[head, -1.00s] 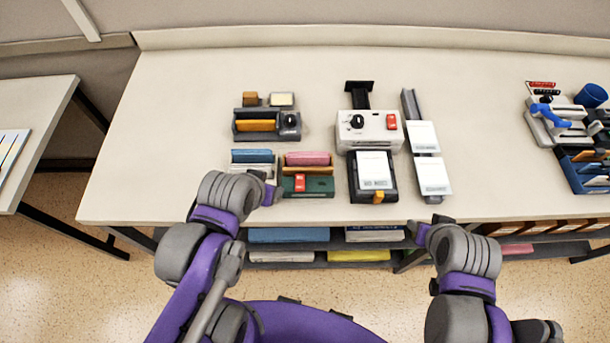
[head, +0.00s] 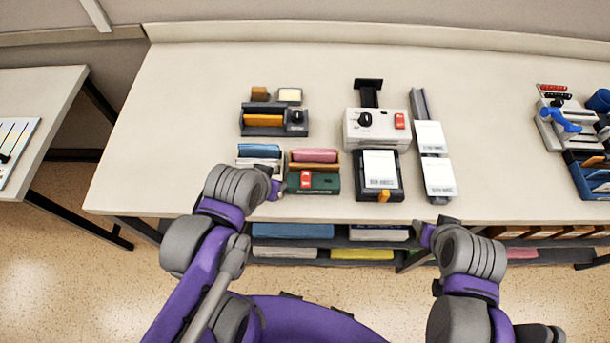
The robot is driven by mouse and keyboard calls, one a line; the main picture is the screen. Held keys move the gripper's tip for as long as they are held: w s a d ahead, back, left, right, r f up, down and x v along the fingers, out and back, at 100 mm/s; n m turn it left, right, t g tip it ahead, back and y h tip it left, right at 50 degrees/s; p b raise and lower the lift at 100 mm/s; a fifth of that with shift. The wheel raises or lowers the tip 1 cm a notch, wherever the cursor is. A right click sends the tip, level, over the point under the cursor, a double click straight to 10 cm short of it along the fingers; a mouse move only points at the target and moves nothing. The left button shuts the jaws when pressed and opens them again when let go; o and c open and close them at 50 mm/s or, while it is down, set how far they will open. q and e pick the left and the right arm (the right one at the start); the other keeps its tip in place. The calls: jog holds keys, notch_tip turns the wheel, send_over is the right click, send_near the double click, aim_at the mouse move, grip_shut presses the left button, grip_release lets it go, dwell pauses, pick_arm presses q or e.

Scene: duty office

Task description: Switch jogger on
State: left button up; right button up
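A green device (head: 324,183) with a red rocker switch (head: 306,180) stands near the table's front edge, with a pink pad (head: 314,155) upright behind it. A white machine (head: 385,142) with a black knob and another red switch (head: 399,121) stands to its right and farther back. No readable label tells me which is the jogger, and I cannot tell either switch's position. My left gripper (head: 275,190) is close to the left side of the green device; contact is unclear. My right gripper (head: 428,235) is at the front edge, below the white cards. Both gripper tips are too small to read.
A grey holder (head: 264,131) with an orange block stands behind blue and white pads (head: 259,152). A black tray (head: 378,194) with a white card is before the white machine. A grey rail (head: 419,103) with cards lies right. Bare table (head: 500,140) separates it from the far-right equipment.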

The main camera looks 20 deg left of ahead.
pick_arm(q)
grip_shut()
dwell(1.4)
